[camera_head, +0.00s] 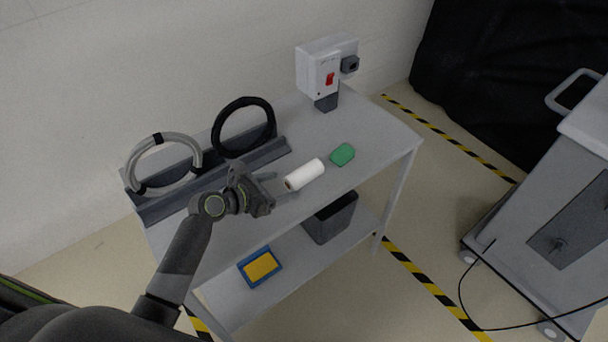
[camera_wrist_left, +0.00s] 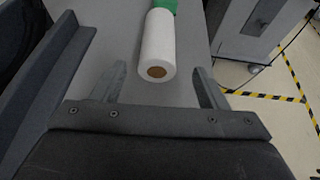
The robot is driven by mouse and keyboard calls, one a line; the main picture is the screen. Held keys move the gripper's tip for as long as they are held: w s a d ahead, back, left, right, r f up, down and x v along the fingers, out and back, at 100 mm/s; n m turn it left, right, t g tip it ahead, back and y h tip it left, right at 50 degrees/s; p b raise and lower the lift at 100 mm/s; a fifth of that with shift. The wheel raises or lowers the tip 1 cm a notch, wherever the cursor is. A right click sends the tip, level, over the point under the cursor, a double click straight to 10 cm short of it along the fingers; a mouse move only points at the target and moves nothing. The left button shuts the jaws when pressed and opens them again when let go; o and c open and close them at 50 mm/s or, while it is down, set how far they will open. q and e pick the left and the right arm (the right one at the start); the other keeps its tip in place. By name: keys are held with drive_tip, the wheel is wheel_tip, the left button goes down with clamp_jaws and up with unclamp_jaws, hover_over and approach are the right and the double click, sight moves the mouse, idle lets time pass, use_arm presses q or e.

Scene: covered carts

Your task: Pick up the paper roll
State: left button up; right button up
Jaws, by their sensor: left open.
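The white paper roll (camera_head: 305,175) lies on its side on the grey table's top shelf, near the front edge. In the left wrist view the roll (camera_wrist_left: 158,48) points away from me, with its brown core end facing the gripper. My left gripper (camera_head: 272,185) is open and empty, just left of the roll's near end. In the left wrist view its two fingers (camera_wrist_left: 160,85) stand apart on either side of the line of the roll, and the roll's end lies just ahead of the fingertips. My right gripper is not in view.
A green block (camera_head: 342,154) lies right beyond the roll. A rack (camera_head: 215,183) with a grey ring (camera_head: 162,139) and a black ring (camera_head: 216,128) stands behind the gripper. A switch box (camera_head: 318,68) stands at the back. The lower shelf holds a dark bin (camera_head: 331,219) and a blue-yellow item (camera_head: 260,267).

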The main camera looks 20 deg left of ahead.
sight(288, 183)
use_arm(q)
drive_tip(key=shift+x, duration=2.65)
drive_tip(key=shift+a, duration=0.2)
drive_tip(key=c, duration=1.2)
